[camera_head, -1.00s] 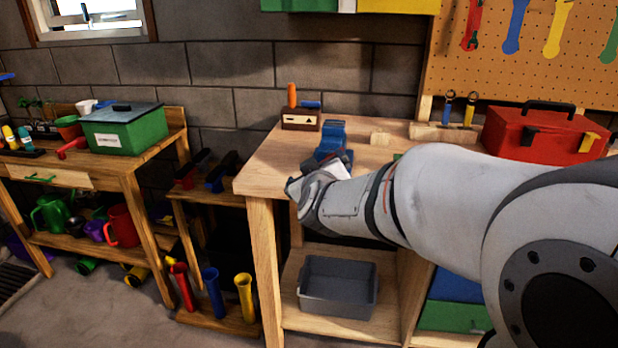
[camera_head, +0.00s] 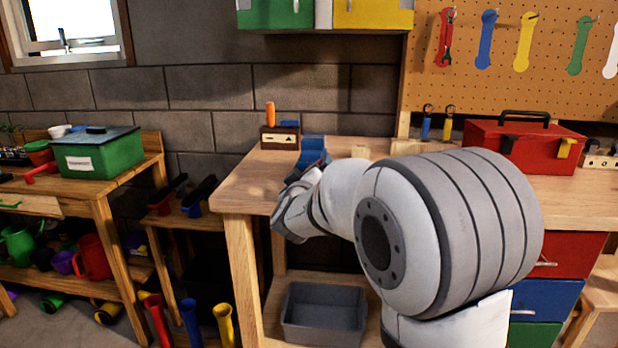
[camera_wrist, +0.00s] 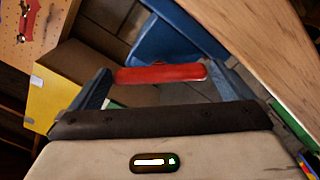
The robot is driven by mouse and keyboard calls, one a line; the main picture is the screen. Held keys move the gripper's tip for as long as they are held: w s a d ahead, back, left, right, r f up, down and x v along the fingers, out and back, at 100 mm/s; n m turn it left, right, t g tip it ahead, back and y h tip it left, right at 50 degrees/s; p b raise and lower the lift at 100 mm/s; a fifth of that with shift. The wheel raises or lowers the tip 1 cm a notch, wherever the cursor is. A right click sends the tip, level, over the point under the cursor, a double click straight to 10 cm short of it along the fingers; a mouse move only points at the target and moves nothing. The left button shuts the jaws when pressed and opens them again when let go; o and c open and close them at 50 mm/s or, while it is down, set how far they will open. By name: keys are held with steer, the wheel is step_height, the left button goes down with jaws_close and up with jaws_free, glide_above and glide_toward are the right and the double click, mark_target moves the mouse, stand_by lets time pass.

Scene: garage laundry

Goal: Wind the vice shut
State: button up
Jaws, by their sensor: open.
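The blue vice (camera_head: 312,151) is mounted at the front left of the workbench (camera_head: 250,185). In the head view its lower part is hidden behind my wrist. In the wrist view, blue vice body (camera_wrist: 165,42) shows beside the wooden bench edge. A red bar (camera_wrist: 160,74), which looks like the vice handle, lies crosswise between the fingers of my gripper (camera_wrist: 158,82). The fingers are apart, one near each end of the bar; I cannot tell whether they touch it. The vice jaws' gap is not clear.
A wooden block with an orange-handled tool (camera_head: 280,136) stands behind the vice. A red toolbox (camera_head: 525,146) sits at the right of the bench. A grey bin (camera_head: 323,315) is on the shelf below. A pegboard (camera_head: 550,60) hangs above.

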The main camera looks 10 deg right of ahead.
steer(key=c, duration=0.7)
steer(key=shift+m, duration=0.3)
